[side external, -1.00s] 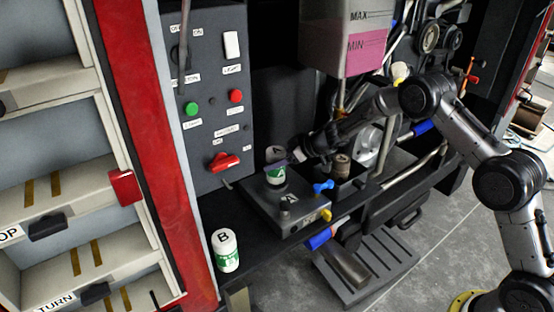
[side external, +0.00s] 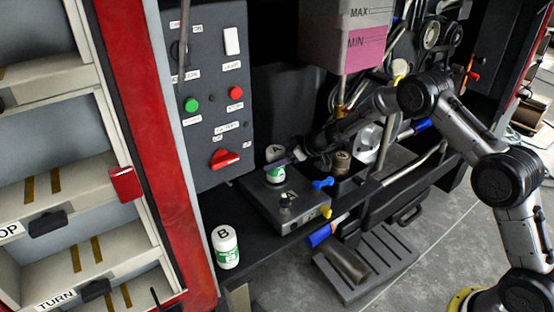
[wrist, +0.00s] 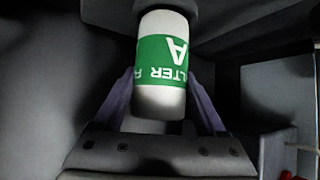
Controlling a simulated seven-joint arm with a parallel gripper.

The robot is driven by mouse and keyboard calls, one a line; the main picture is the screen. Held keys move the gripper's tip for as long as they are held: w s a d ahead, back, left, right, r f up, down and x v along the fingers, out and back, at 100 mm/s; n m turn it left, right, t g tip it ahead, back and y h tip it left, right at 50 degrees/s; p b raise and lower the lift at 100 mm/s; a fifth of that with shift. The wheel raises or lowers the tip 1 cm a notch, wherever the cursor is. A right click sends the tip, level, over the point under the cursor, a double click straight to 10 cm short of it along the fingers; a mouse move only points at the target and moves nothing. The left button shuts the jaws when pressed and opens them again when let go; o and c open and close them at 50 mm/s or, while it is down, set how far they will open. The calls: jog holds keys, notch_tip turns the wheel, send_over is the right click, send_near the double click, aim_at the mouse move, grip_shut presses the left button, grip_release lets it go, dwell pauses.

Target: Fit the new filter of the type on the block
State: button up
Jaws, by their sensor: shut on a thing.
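A white filter with a green band marked A (side external: 276,174) stands upright over the back of the dark grey block (side external: 262,204). My gripper (side external: 294,157) reaches it from the right and is shut on it. In the wrist view the filter (wrist: 160,62) appears upside down between the two fingers of my gripper (wrist: 163,100). Its far end meets or nearly meets a dark round part; I cannot tell if they touch. A small mark (side external: 287,197) on the block's top is unclear now. A second white and green filter marked B (side external: 225,247) stands upright at the front left.
A control panel (side external: 215,110) with a red rotary switch (side external: 224,159) rises behind the block. A blue tap (side external: 322,184) and a yellow knob (side external: 325,211) sit at the block's right side. A pink-filled tank (side external: 345,40) hangs above. Hoses and pipes crowd the right.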

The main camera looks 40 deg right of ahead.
jog(key=shift+w+f, duration=0.1)
jog(key=shift+f, duration=0.25)
jog(key=shift+f, duration=0.65)
dwell(0.7)
jog(key=o, duration=1.4)
jog(key=shift+f, duration=0.1)
jog(key=shift+s+d+r, duration=0.2)
jog(key=shift+s+r, duration=0.2)
jog(key=shift+r, duration=0.05)
jog(key=shift+v, duration=3.55)
